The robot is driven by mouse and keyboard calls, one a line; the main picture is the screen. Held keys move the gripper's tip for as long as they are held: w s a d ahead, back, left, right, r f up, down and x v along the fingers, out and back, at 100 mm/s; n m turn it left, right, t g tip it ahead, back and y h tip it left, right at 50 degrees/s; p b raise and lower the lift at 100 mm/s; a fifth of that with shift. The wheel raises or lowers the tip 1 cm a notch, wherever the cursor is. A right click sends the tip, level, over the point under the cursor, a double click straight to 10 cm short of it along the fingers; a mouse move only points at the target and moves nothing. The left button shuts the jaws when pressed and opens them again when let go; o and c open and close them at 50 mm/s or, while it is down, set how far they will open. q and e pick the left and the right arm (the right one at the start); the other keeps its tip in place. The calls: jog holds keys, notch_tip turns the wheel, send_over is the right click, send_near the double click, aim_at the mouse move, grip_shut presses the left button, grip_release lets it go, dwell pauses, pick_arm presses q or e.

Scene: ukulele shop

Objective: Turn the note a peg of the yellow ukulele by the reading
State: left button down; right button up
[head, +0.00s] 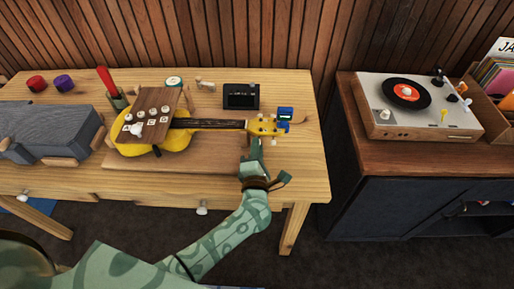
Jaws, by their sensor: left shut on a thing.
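The yellow ukulele (178,139) lies on its back on the wooden workbench, its dark neck running right to a yellow headstock (262,126) with small light pegs. My left gripper (256,147) comes up from below to the near side of the headstock and is shut on a peg there. The fingers hide that peg, so I cannot tell which note it is. A blue clip-on tuner (285,113) is at the headstock's right end; its reading is too small to make out. My right gripper is not in view.
A black device (241,96) stands behind the neck. A grey case (45,132) is at left. A record player (416,105) sits on a separate cabinet at right, across a gap.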

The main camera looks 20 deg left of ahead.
pick_arm(q)
jog(key=shift+f, duration=0.1)
jog(key=c, duration=1.6)
grip_release()
jog(key=shift+c, duration=0.2)
jog(key=p+v, duration=0.1)
jog(key=v, duration=1.5)
jog(key=shift+s, duration=0.15)
